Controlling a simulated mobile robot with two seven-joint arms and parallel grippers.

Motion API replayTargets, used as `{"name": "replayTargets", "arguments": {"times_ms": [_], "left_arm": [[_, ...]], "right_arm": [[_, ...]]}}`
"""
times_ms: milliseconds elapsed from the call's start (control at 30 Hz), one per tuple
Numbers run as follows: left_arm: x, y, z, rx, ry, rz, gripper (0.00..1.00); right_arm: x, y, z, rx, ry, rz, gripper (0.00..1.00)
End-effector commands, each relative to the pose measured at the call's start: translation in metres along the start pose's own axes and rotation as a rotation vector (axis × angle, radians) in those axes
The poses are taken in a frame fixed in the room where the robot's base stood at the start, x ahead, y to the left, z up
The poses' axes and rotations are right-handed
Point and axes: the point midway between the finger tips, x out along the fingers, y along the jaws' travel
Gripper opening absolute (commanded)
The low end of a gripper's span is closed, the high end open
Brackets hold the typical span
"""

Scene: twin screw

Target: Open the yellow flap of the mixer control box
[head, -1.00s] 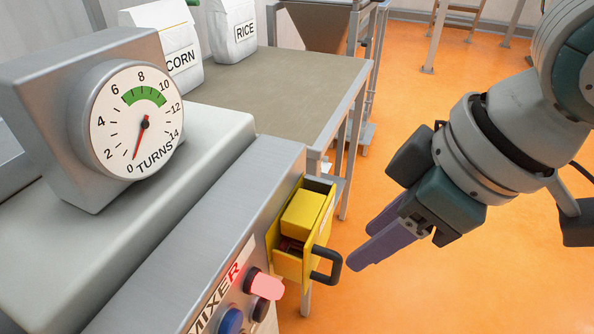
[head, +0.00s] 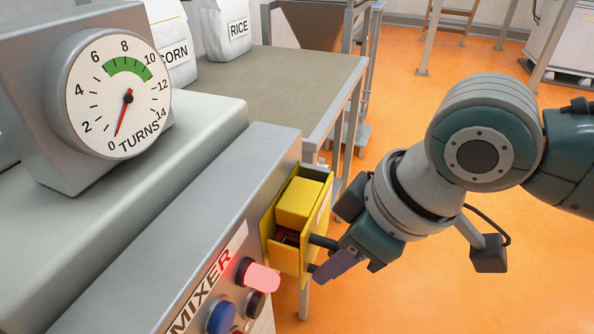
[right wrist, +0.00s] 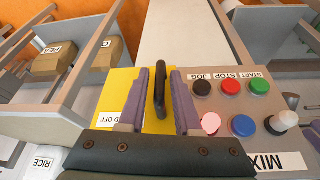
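The yellow flap (head: 310,240) is on the end of the grey mixer control box (head: 215,225), in front of a yellow housing (head: 298,202). A gap shows between flap and housing from above, with something dark red inside. The flap's black handle (head: 322,241) is partly hidden by my right gripper (head: 328,264). In the right wrist view, the handle (right wrist: 160,88) stands between the two purple fingers of my right gripper (right wrist: 159,95), with visible space on both sides. The fingers are open. The yellow flap (right wrist: 124,84) lies behind them.
A lit pink-red button (head: 262,277) and a blue button (head: 221,317) sit beside the flap on the control box. A turns dial (head: 118,93) stands above. A table (head: 290,85) with corn and rice bags (head: 228,30) is behind.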

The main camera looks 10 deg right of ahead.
Motion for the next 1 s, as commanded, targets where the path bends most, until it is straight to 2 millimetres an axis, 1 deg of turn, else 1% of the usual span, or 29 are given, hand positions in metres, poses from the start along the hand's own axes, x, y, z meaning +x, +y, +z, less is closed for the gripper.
{"name": "replayTargets", "arguments": {"times_ms": [33,267,1000], "left_arm": [[0.0,0.0003,-0.0001,-0.001,0.0,0.001,0.54],[0.0,0.0016,-0.0005,-0.006,0.001,0.005,0.54],[0.0001,0.0008,-0.0005,-0.002,0.001,0.002,0.54]], "right_arm": [[0.0,0.0,0.0002,0.0,0.0,0.0,0.26],[-0.0001,0.0,0.0003,0.0,-0.001,0.0,0.0],[-0.0001,0.0,0.0004,0.0,-0.001,0.0,0.0]]}}
